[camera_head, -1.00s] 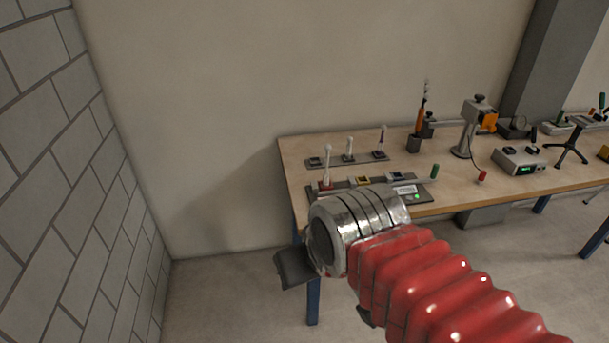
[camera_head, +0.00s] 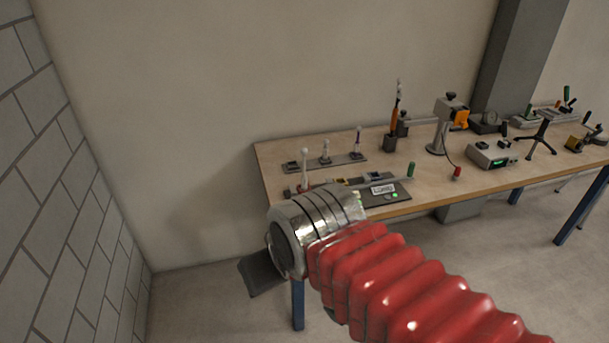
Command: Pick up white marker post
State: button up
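Several slim posts stand upright at the left end of the workbench (camera_head: 440,178). I cannot tell which one is the white marker post. My gripper (camera_head: 262,273) shows only as a dark piece beyond my arm's metal end, left of the bench's front edge and apart from the posts. Its fingertips are not clear.
A holder with an orange tool (camera_head: 394,118), a stand (camera_head: 440,128) and a small meter (camera_head: 489,157) stand further right. A block wall (camera_head: 70,200) is at left.

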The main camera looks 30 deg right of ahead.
aim_at(303, 150)
jog(key=z, duration=0.05)
jog(key=i, duration=0.95)
jog(key=u, duration=0.1)
